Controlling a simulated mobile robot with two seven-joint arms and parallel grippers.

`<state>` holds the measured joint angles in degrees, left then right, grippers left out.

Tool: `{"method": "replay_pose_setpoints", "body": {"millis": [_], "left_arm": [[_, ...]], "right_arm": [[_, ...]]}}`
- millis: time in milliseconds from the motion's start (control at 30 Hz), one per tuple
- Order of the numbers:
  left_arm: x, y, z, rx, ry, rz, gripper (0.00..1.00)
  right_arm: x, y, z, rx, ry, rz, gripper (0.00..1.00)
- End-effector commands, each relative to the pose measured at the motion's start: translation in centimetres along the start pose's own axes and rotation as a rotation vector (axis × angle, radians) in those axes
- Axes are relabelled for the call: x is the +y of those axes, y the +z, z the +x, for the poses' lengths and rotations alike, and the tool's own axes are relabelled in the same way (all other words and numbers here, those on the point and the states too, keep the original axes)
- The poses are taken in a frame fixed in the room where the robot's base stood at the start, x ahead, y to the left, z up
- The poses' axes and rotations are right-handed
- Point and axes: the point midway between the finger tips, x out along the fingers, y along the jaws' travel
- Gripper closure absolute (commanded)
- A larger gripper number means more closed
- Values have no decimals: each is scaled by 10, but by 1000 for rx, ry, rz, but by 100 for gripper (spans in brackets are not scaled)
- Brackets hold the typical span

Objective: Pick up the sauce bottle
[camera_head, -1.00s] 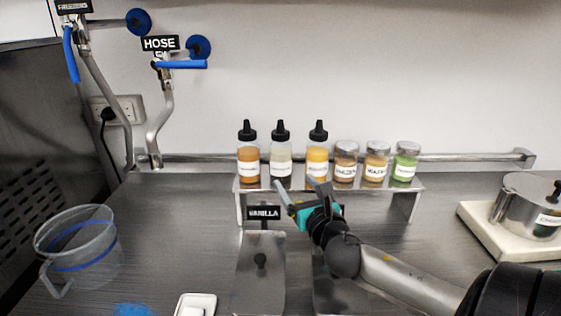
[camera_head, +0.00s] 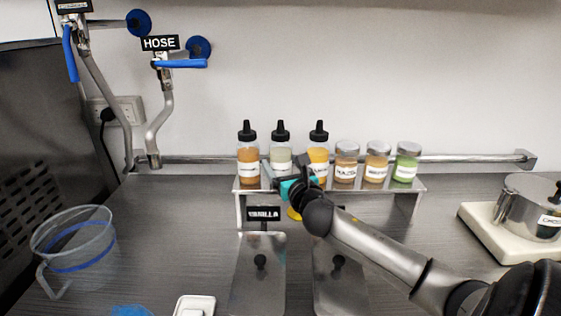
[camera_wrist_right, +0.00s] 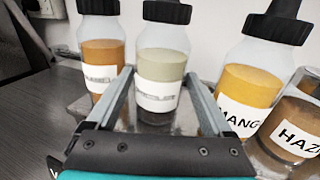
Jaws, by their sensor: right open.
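Three sauce bottles with black nozzle caps stand upright on a small metal shelf (camera_head: 412,187): a brown-orange one (camera_head: 248,158), a pale cream one (camera_head: 280,150) and a yellow one (camera_head: 318,152). My right gripper (camera_head: 286,164) is open in front of the cream bottle. In the right wrist view the fingers (camera_wrist_right: 159,76) point at the cream bottle (camera_wrist_right: 162,62), one toward each side of it; contact cannot be told. The brown-orange bottle (camera_wrist_right: 101,55) is to its left and the yellow bottle (camera_wrist_right: 250,85), labelled MANG, to its right. My left gripper is not in view.
Three lidded jars, including a green one (camera_head: 405,163), stand right of the bottles. A VANILLA sign (camera_head: 263,214) and metal lids (camera_head: 258,275) are in front. A clear jug (camera_head: 75,250) is left, a pot (camera_head: 530,205) right. A rail (camera_head: 460,158) runs behind.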

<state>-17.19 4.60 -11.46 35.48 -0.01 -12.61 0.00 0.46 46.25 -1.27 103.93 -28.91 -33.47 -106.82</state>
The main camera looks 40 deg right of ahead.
Motion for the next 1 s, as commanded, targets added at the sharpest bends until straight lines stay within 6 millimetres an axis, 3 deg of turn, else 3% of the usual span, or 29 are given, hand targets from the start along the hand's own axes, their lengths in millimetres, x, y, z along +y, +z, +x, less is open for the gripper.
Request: {"method": "replay_pose_setpoints", "body": {"millis": [200,467,1000], "left_arm": [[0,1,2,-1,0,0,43],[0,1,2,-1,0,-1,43],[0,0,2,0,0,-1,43]], "right_arm": [[0,-1,12,1,0,2,15],[0,-1,12,1,0,2,16],[0,-1,12,1,0,1,77]]}}
